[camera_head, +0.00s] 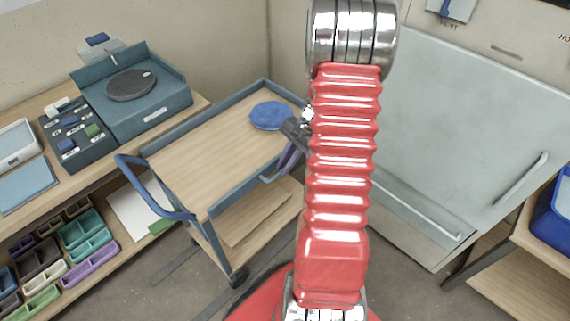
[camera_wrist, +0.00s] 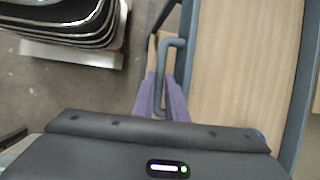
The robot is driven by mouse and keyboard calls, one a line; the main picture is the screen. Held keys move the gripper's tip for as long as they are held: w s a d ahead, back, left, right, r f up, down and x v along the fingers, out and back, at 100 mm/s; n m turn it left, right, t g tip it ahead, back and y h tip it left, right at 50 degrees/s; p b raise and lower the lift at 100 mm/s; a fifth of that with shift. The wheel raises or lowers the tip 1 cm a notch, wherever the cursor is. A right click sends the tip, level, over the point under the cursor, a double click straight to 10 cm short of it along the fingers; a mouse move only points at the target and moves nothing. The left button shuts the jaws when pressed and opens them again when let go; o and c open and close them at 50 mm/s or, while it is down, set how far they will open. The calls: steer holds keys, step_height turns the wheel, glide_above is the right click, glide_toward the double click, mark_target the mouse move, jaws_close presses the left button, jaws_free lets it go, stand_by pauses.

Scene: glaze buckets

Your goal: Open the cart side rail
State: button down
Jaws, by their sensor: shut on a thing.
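The cart (camera_head: 215,155) has a wooden top with blue-grey rails around it and a curved blue push handle at its left end. Its side rail (camera_head: 235,190) runs along the edge nearest me and also shows in the wrist view (camera_wrist: 187,50). A U-shaped grey-blue handle (camera_wrist: 170,44) stands out from that rail. My gripper (camera_wrist: 161,88) has purple fingers, shut on this handle, one finger on each side of its lower part. In the head view my gripper (camera_head: 289,158) is beside the cart, and my red arm hides part of the cart's right end.
A blue disc (camera_head: 270,115) lies on the cart top at the far right. A workbench with a turntable (camera_head: 131,85) and trays stands at left. A large grey cabinet (camera_head: 470,130) stands at right. Some grey floor (camera_head: 175,275) is clear in front of the cart.

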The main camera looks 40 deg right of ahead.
steer(key=shift+s, duration=0.15)
steer(key=s+f+n+t+y, duration=0.3)
steer(key=f+t, duration=0.6)
steer(key=t, duration=0.6)
steer(key=shift+s+f+n+t, duration=0.25)
steer(key=shift+s+n+t, duration=0.05)
steer(key=shift+n, duration=0.5)
stand_by(0.5)
stand_by(0.5)
steer(key=c, duration=2)
jaws_free()
steer(key=shift+c, duration=0.2)
